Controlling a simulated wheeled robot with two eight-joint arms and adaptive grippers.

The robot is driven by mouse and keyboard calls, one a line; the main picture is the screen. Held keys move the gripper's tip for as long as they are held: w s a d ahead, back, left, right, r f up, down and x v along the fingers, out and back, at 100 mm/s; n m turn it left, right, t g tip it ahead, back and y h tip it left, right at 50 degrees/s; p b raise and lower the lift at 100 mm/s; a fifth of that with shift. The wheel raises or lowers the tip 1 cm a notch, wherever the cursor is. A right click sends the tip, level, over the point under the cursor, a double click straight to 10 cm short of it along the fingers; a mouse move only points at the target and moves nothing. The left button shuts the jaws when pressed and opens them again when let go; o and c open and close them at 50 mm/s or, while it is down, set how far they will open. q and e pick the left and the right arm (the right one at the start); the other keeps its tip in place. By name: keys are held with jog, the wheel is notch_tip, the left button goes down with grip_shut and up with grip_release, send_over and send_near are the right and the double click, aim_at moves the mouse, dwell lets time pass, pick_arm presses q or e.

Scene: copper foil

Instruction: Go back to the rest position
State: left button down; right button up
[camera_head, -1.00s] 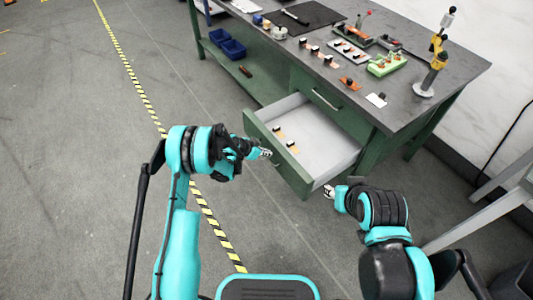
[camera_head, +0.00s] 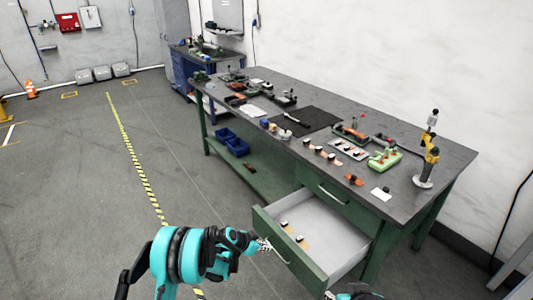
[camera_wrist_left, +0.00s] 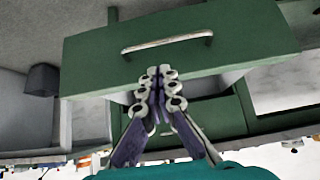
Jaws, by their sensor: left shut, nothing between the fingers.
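My left gripper (camera_head: 266,245) is shut and empty, close in front of the green front of the open drawer (camera_head: 288,252). In the left wrist view the left gripper's fingertips (camera_wrist_left: 160,72) are together, in front of the drawer front (camera_wrist_left: 230,32), near its metal handle (camera_wrist_left: 167,43). Whether they touch it I cannot tell. Only the tip of my right gripper (camera_head: 331,295) and a bit of its wrist show at the bottom edge, near the drawer's near right corner. The rest of that arm is out of view.
The drawer stands out from the green workbench (camera_head: 455,160) and holds small black-and-copper pieces (camera_head: 285,224). The grey top carries several small parts, a black mat (camera_head: 308,118) and a yellow-and-black stand (camera_head: 427,160). Blue bins (camera_head: 232,141) sit on the lower shelf.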

pick_arm(q)
jog(key=s+a+r+n+y, duration=0.1)
jog(key=s+a+r+n, duration=0.2)
jog(key=r, duration=0.4)
jog(key=s+a+r+t+y, duration=0.15)
jog(key=s+r, duration=0.25)
jog(key=r, duration=0.4)
jog(key=s+a+r+n+g+y, duration=0.1)
jog(key=s+a+r+n, duration=0.2)
jog(key=r, duration=0.4)
jog(key=s+a+r+n+y, duration=0.1)
jog(key=s+a, duration=0.2)
jog(key=s, duration=0.5)
jog(key=s+a+r+n+t+y, duration=0.1)
jog(key=s+a+r+n, duration=0.1)
jog(key=s, duration=0.6)
jog(key=s+a+r+n+y, duration=0.1)
jog(key=s+a, duration=0.3)
jog(key=s, duration=0.4)
jog(key=shift+s+a+r+n+t, duration=0.15)
jog(key=shift+a+r+n+t, duration=0.1)
jog(key=shift+r+n+t, duration=0.15)
